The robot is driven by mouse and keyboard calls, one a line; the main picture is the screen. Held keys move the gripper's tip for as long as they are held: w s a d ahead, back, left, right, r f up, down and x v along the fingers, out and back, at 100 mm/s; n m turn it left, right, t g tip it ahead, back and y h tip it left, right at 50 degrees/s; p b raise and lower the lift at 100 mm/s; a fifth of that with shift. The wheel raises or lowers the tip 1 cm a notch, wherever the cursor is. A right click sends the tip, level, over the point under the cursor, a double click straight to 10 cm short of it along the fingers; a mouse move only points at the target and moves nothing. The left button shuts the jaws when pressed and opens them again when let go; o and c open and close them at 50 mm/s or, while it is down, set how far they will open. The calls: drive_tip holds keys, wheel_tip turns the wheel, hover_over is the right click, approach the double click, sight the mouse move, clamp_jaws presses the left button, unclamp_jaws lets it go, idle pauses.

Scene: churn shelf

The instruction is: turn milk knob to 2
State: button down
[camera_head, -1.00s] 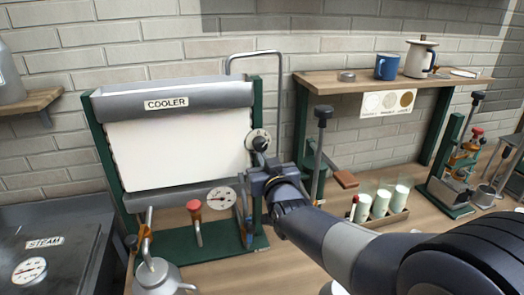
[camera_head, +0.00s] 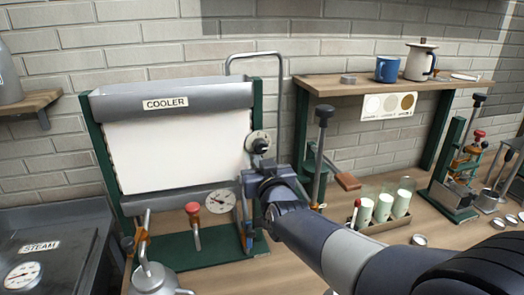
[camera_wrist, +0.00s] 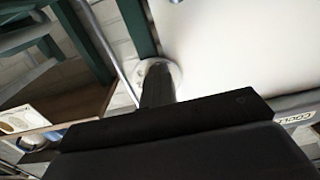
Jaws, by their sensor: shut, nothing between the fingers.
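The black knob (camera_head: 260,146) sits on a round white dial plate at the right edge of the cooler (camera_head: 172,90). The dial's marks are too small to read. My gripper (camera_head: 259,167) is just below and in front of the knob; I cannot tell whether it touches it. In the wrist view the white dial plate (camera_wrist: 174,72) shows behind a dark upright shape, which looks like my shut fingers (camera_wrist: 157,85) and hides most of the dial. Nothing shows held in the fingers.
A post with a black top (camera_head: 323,112) and a wooden-handled lever (camera_head: 347,181) stand right of my gripper. Three glasses of milk (camera_head: 384,207) stand in a tray behind my arm. A red-topped valve (camera_head: 193,208) and a gauge (camera_head: 221,201) are below the cooler.

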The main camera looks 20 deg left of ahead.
drive_tip(key=shift+f+b, duration=0.1)
drive_tip(key=shift+b, duration=0.35)
drive_tip(key=b+v, duration=0.2)
drive_tip(key=v, duration=0.4)
drive_tip(key=shift+s+f, duration=0.1)
drive_tip(key=shift+f, duration=0.1)
